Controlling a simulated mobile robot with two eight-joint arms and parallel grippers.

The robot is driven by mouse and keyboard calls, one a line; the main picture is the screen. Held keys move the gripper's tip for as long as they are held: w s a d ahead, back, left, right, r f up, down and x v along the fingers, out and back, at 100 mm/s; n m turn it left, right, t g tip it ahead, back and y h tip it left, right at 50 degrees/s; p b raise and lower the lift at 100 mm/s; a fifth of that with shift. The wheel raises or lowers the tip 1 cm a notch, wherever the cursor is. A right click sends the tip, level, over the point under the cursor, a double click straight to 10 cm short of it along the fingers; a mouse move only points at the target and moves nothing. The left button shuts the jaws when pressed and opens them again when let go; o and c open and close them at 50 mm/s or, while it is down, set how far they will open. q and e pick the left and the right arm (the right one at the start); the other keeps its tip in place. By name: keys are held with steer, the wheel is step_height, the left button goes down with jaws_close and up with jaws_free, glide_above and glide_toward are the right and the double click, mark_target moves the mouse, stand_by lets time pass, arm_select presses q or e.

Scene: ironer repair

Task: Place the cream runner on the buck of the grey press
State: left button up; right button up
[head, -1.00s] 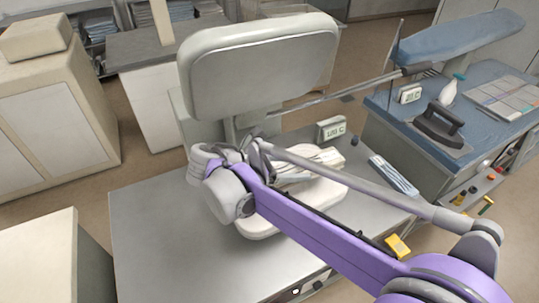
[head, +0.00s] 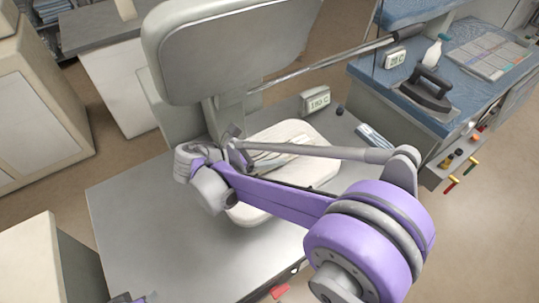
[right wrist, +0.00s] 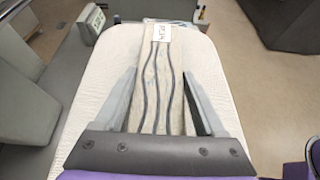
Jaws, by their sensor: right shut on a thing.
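The grey press has its padded head (head: 225,55) raised. Below it is the white padded buck (head: 298,130), which fills much of the right wrist view (right wrist: 222,85). The cream runner (right wrist: 165,65), with dark wavy lines and a white label at its far end, extends lengthwise over the buck. In the head view it is partly hidden behind my right arm. My right gripper (right wrist: 160,75) is shut on the runner, its fingers along the runner's two sides, low over the buck. Whether the whole underside touches the pad is unclear.
A 180 C display (head: 316,102) stands behind the buck. A folded blue-striped cloth (head: 374,136) lies to the right. The grey table (head: 140,220) is clear on the left. A blue-topped bench with an iron (head: 427,90) stands at the right.

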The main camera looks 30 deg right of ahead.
steer(key=shift+f, duration=0.35)
steer(key=o, duration=1.4)
steer(key=v, duration=1.2)
